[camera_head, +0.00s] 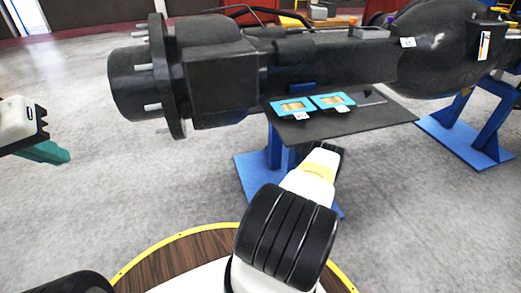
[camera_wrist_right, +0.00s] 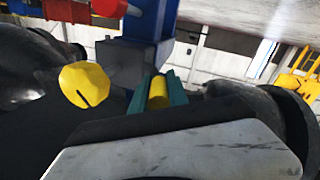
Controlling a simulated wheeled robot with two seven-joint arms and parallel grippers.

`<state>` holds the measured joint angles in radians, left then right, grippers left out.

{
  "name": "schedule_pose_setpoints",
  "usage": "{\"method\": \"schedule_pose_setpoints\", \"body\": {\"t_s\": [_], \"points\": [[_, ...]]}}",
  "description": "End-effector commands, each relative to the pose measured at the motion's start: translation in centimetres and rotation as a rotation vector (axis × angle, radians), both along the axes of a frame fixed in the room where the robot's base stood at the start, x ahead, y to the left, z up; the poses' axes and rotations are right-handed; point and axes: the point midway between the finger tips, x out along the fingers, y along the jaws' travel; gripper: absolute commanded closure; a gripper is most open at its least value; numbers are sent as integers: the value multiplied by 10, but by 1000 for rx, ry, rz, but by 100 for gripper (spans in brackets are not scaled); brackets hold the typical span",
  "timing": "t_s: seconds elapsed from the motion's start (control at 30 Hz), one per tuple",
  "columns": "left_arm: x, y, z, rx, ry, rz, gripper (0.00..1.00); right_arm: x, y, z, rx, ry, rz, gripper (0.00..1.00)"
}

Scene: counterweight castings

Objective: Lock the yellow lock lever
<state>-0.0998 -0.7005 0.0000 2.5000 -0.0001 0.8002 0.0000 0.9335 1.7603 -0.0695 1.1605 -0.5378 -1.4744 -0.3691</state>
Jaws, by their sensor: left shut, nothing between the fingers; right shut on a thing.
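In the right wrist view, my right gripper (camera_wrist_right: 158,92) has its teal fingers shut on a yellow cylindrical piece, which looks like the grip of the yellow lock lever (camera_wrist_right: 158,90). A faceted yellow knob (camera_wrist_right: 86,85) with a dark slot is just left of the fingers; I cannot tell whether it belongs to the lever. In the head view my right arm reaches forward to the dark shelf, and its fingers are hidden. My left gripper (camera_head: 50,152), with teal fingers, is shut and empty at the left edge, away from the casting.
A large black axle-like casting (camera_head: 330,65) spans the head view on blue stands (camera_head: 470,122). A dark shelf (camera_head: 370,119) before it carries two teal-framed pieces (camera_head: 293,106). In the wrist view, a blue post (camera_wrist_right: 148,40) and red part (camera_wrist_right: 108,8) are beyond the fingers. Floor at left is clear.

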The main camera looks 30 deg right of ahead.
Motion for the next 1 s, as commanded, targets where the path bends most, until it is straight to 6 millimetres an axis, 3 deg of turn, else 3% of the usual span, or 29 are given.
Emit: {"method": "schedule_pose_setpoints", "body": {"t_s": [0.2, 0.93, 0.97, 1.0], "points": [[0, 0, 0, 0, 0, 0, 100, -15, -18, 0, -3, 0, 112, 100], [0, 0, 0, 0, 0, 0, 100, -17, -24, 0, -1, -1, 212, 100], [0, 0, 0, 0, 0, 0, 100, -17, -24, 0, -1, -1, 212, 76], [0, 0, 0, 0, 0, 0, 100, -17, -24, 0, -1, 0, 211, 68]]}}
